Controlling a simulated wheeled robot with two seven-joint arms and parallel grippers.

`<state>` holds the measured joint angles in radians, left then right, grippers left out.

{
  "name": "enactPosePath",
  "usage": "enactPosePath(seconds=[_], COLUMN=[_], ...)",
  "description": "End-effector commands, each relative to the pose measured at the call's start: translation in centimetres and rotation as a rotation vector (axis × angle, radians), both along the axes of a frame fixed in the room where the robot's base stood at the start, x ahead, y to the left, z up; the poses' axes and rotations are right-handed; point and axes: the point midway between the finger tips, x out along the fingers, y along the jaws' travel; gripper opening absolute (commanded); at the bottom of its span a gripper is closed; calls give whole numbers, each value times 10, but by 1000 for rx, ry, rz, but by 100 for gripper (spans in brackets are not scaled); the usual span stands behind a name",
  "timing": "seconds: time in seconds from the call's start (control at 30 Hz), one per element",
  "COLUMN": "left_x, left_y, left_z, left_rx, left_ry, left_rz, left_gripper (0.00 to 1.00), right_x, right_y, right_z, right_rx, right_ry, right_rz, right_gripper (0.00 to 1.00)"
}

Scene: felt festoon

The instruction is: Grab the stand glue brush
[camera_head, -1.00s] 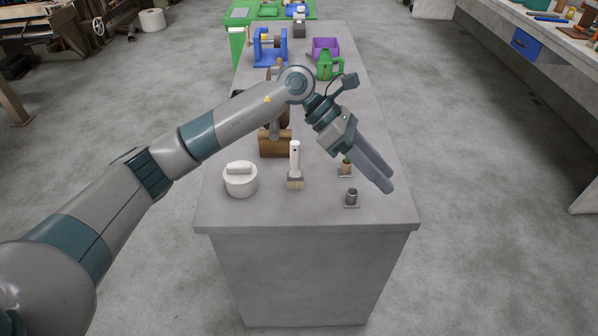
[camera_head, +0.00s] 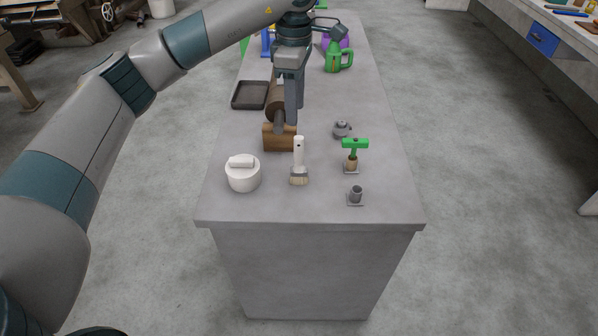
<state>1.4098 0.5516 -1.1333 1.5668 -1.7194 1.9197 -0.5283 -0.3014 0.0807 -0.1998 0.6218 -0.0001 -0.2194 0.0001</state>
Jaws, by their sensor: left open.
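A brush (camera_head: 299,162) with a white handle and pale bristles is near the front of the grey workbench (camera_head: 325,208); I cannot tell whether it stands or lies. A green T-handled tool (camera_head: 354,147) sits upright in a small holder to its right. An empty-looking grey holder (camera_head: 356,195) is in front of that tool. My left gripper (camera_head: 286,122) points down, open, behind the brush and apart from it. Its fingers overlap the brown rounded object and wooden block in the picture. My right gripper is out of view.
A white lidded pot (camera_head: 243,173) stands left of the brush. A wooden block (camera_head: 279,138) is just behind the brush. The front edge strip is clear.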

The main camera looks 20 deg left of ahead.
Motion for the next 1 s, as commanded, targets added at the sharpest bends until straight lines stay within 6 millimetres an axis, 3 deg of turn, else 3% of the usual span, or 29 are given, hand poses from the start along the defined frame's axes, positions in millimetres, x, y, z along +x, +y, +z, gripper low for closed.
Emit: enactPosePath(seconds=[0.27,0.7,1.0], left_x=[-1,-1,0], left_y=[0,-1,-1], left_z=[-29,-104,-121], left_rx=[0,0,-1], left_ry=[6,5,1], left_rz=[0,0,-1], left_gripper=[40,40,40], right_x=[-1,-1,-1], right_y=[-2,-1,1], right_z=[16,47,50], right_rx=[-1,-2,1], right_ry=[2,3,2], right_rz=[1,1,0], right_gripper=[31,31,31])
